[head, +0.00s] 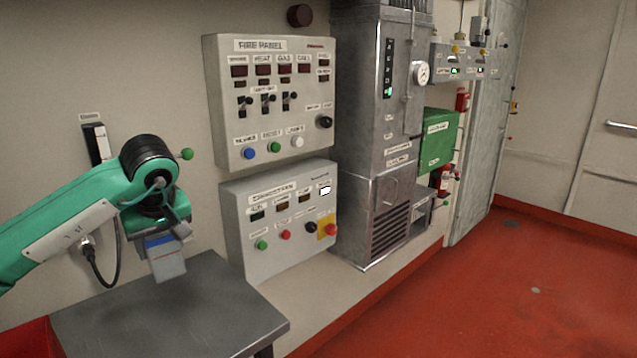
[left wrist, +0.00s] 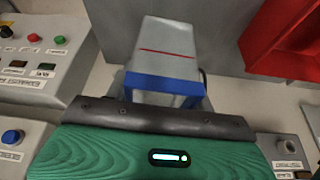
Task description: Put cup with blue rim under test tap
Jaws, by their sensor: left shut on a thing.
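My left gripper (head: 158,236) is shut on a grey cup with a blue rim (head: 167,265). The cup is held over the grey metal table, with its blue rim at the top next to the gripper and its body hanging below. In the left wrist view, the cup (left wrist: 165,50) sticks out past my gripper (left wrist: 160,112), showing the blue rim and a red line across its grey side. The gripper hides part of the rim. I cannot clearly pick out the test tap. My right gripper is not in view.
The grey table (head: 170,315) is bare, with a red bin (head: 32,340) at its left. A fire panel (head: 270,100) and a lower control panel (head: 280,220) hang on the wall. A tall grey cabinet (head: 375,140) stands right of them. The red floor (head: 500,285) is open.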

